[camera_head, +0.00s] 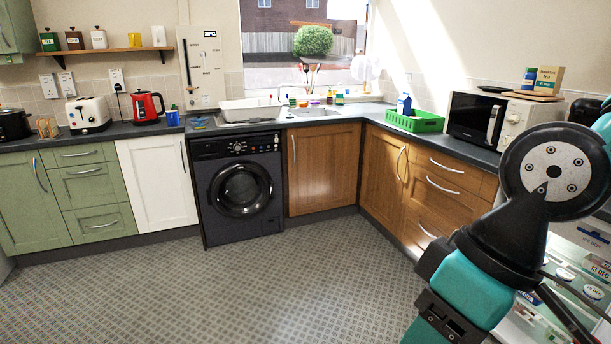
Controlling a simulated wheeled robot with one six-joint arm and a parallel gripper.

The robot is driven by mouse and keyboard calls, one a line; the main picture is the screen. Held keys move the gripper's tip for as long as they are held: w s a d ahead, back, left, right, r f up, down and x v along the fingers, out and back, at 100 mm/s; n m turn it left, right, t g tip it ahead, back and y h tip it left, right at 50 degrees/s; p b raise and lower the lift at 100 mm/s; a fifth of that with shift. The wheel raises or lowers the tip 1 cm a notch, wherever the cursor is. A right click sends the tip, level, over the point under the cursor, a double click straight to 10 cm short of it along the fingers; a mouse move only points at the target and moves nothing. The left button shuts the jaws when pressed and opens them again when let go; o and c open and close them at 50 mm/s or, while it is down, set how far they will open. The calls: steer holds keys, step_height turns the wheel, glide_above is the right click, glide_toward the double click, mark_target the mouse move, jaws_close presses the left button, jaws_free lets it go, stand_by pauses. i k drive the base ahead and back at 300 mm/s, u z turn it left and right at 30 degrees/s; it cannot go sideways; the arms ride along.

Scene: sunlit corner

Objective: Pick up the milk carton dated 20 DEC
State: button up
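Part of an open, lit storage space with pale shelves shows at the lower right, mostly hidden behind my arm. A white and blue pack (594,237) lies there, cut by the right edge. Just below it a label reads 13 DEC (599,268). Several small round white items sit lower, with date labels too small to read surely. I cannot make out a milk carton dated 20 DEC. My teal and black arm rises in front of the shelves and runs off the right edge. I cannot make out my gripper's fingers.
A worktop (345,117) runs along the back and right walls, with a microwave (476,119), a green crate (414,121), a red kettle (147,107) and a toaster (88,114). A dark washing machine (240,190) stands below. The patterned floor (260,290) is clear.

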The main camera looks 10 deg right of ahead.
mark_target(404, 102)
steer(key=z, duration=0.1)
steer(key=i, duration=2.15)
steer(key=z, duration=0.2)
steer(key=i, duration=3.6)
steer(key=z, duration=0.1)
